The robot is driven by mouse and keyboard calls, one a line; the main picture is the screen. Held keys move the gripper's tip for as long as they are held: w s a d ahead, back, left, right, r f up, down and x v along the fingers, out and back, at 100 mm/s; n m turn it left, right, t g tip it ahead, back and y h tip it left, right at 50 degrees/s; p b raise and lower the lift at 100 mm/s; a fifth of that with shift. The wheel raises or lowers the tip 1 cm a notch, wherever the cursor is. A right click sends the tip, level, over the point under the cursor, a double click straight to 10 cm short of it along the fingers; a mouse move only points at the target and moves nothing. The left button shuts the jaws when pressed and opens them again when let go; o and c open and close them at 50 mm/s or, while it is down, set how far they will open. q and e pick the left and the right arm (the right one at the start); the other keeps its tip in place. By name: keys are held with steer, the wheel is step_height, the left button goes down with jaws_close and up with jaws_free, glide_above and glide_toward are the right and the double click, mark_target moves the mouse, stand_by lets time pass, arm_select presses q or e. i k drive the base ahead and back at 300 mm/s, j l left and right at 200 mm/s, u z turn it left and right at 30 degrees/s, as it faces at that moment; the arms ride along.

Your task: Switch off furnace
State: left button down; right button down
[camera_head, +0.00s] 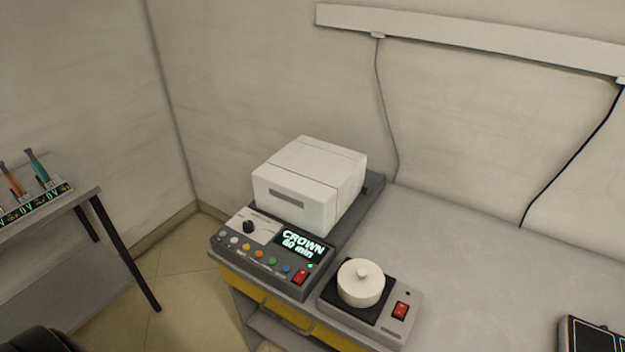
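The furnace (310,184) is a white box with a closed front on a grey base, standing on the bench near its left end. Its sloping control panel (246,249) has a black knob (249,226), a row of coloured buttons and a lit display (302,244) reading "CROWN 60 min". A red rocker switch (300,276) sits at the panel's right corner, with a small green light (310,265) lit just above it. I cannot tell which way the rocker is tipped. Neither of my grippers is in view.
A second device (361,286) with a round white lidded pot and its own red switch (400,311) stands close right of the furnace. The grey bench (470,255) is clear behind it. A dark device (592,334) lies at lower right. A side table (50,214) holds handheld tools.

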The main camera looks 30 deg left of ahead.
mark_target(301, 275)
steer(key=u, duration=1.2)
